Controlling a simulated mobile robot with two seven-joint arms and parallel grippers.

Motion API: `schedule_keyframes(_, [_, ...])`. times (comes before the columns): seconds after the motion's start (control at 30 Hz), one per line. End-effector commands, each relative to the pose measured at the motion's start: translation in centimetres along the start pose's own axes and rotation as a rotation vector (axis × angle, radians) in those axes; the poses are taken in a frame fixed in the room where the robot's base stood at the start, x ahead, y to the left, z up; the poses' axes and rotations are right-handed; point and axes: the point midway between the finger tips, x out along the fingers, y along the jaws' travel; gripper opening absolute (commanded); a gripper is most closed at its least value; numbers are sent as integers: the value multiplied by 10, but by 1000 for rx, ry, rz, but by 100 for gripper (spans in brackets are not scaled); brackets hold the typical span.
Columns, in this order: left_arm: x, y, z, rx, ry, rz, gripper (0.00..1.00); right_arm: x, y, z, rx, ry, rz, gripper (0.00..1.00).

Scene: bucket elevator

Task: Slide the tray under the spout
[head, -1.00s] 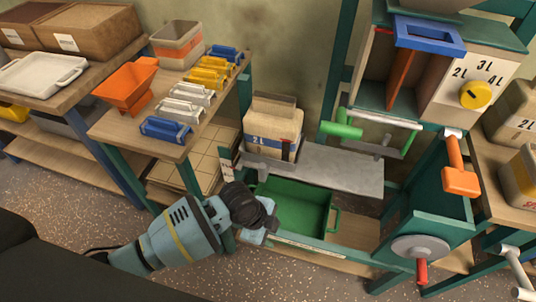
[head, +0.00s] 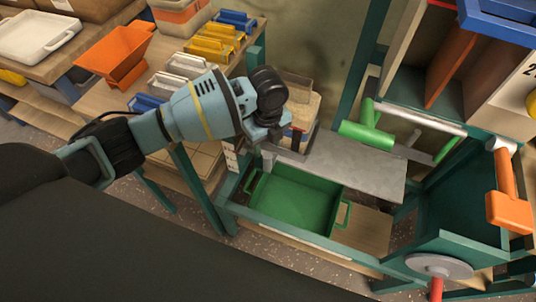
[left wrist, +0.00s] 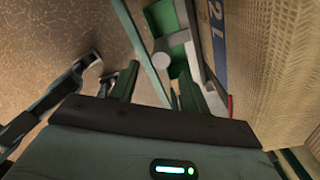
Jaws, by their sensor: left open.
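The green tray (head: 300,205) lies in the low teal frame below the grey metal plate (head: 360,168). It has a handle at each end, and the right one (head: 344,213) is clear in the head view. My left gripper (head: 268,152) is open and empty, above the tray's far left corner and in front of the 2L container (head: 302,108). In the left wrist view its two fingers (left wrist: 158,88) are apart, with green surfaces beyond them. I cannot pick out the spout for certain. My right gripper is not in view.
A green-handled bar (head: 368,134) stands over the plate. Bare wooden board (head: 365,235) lies right of the tray.

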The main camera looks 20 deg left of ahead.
Motion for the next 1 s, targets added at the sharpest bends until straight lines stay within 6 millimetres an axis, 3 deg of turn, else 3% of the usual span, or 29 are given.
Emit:
schedule_keyframes(0.4, [59, 0, -1, 0, 1, 1, 47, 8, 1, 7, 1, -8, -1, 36])
schedule_keyframes(0.8, [66, 0, -1, 0, 0, -1, 47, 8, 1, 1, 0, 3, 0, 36])
schedule_keyframes(1.0, [66, 0, -1, 0, 0, -1, 23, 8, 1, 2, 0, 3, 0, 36])
